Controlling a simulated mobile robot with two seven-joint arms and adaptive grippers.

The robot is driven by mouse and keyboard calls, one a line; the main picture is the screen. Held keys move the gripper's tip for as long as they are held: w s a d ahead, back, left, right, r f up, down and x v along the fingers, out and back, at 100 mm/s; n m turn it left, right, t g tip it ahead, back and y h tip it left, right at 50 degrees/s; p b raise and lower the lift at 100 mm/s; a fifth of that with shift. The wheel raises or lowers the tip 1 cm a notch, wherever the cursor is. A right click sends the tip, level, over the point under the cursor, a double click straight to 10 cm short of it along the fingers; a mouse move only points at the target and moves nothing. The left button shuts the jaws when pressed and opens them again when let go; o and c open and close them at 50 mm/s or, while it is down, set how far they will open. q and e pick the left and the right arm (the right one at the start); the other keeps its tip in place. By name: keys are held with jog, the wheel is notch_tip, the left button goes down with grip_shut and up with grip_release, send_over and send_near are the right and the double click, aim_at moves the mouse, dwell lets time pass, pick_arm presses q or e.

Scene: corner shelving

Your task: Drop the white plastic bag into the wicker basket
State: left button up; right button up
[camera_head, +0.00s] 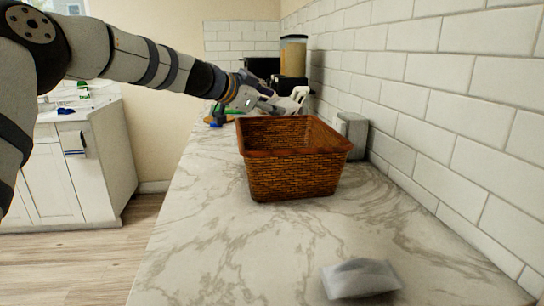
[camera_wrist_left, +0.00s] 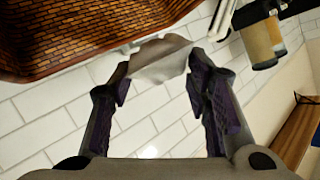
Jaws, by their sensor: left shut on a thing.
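The wicker basket (camera_head: 296,175) stands upright on the marble counter, its open top facing up. Its woven side also fills the upper left of the left wrist view (camera_wrist_left: 90,30). My left gripper (camera_head: 288,103) is above the basket's far rim in the head view. In the left wrist view its fingers (camera_wrist_left: 160,75) are shut on a crumpled white plastic bag (camera_wrist_left: 160,60), which shows beside the basket there. A second pale, flat bag (camera_head: 361,279) lies on the counter near the front. The inside bottom of the basket is hidden. My right gripper is out of view.
A grey-white box-like thing (camera_head: 352,134) stands against the tiled wall behind the basket. A blender-like container (camera_head: 293,55) stands farther back, and shows in the wrist view too (camera_wrist_left: 262,40). The marble counter (camera_head: 215,225) is clear left of the basket.

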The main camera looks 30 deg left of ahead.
pick_arm(q)
jog(key=shift+w+a, duration=0.15)
notch_tip(320, 180, down, 6)
jog(key=shift+r+b, duration=0.1)
jog(key=shift+b, duration=0.55)
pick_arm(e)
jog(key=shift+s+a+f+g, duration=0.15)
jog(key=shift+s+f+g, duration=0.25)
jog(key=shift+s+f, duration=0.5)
pick_arm(q)
jog(key=shift+r, duration=0.1)
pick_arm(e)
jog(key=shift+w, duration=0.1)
pick_arm(q)
jog(key=o, duration=1)
jog(key=v, duration=0.7)
jog(key=shift+s, duration=0.3)
